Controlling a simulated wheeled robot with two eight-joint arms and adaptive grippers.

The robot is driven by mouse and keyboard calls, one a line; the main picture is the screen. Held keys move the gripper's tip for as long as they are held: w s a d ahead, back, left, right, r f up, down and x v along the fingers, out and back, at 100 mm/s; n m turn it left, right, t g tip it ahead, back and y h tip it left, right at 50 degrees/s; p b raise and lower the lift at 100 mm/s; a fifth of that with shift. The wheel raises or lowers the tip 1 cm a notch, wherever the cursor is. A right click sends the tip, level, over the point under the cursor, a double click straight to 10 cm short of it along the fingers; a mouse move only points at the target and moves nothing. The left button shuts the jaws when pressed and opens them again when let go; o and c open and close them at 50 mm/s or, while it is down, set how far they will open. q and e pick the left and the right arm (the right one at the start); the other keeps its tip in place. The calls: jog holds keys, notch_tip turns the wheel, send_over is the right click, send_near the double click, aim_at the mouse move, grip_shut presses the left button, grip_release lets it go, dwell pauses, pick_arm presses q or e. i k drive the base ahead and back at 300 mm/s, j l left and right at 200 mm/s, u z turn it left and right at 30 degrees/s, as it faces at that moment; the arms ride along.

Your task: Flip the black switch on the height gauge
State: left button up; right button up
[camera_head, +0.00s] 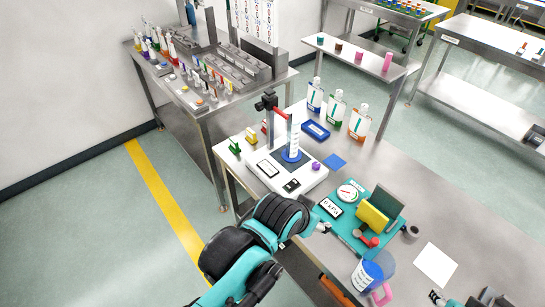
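A small black switch block (291,186) sits on the base's front edge, beside a white display (268,169). A purple knob (316,166) is at the base's right. My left gripper (323,228) is in front of and below the base, apart from the switch; its fingers are too small to read. My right gripper (438,298) is partly visible at the bottom right edge; its opening is unclear.
A teal panel with a dial (348,193) and yellow block (372,218) lies right of my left gripper. Several bottles (337,107) and a blue tray (315,130) stand behind the gauge. The table's right side is mostly clear.

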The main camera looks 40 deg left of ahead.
aim_at(294, 182)
jog(key=j+u, duration=0.1)
jog(key=u, duration=1)
jog(key=k+j, duration=0.05)
